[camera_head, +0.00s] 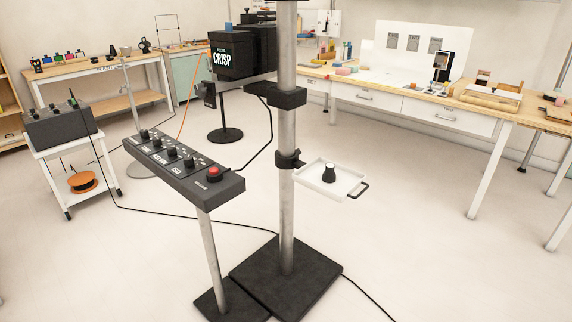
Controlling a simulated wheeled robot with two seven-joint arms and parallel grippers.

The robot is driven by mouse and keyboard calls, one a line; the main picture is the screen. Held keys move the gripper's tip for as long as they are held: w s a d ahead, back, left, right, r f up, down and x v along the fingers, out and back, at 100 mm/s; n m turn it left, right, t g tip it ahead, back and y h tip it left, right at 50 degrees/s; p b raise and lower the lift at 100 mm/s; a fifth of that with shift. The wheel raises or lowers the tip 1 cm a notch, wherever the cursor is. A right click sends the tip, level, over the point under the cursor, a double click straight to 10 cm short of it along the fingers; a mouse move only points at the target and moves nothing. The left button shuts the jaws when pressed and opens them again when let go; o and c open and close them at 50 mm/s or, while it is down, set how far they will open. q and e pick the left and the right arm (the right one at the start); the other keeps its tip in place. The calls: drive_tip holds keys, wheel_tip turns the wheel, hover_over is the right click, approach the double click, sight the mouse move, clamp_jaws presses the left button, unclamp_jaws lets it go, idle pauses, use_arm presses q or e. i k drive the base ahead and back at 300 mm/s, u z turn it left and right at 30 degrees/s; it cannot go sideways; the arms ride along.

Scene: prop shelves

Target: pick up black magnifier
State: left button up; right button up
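Neither of my grippers shows in the head view.
The tall column (287,215) rises from a black base plate (270,275). A control panel with knobs and a red button (214,172) stands left of it on its own post. Cables cross the floor. A long workbench (400,92) runs along the back right. Floor right of the tray is clear.

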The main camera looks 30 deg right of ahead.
sight(329, 176)
drive_tip(key=z, duration=0.3)
drive_tip(key=i, duration=1)
drive_tip(key=z, duration=0.5)
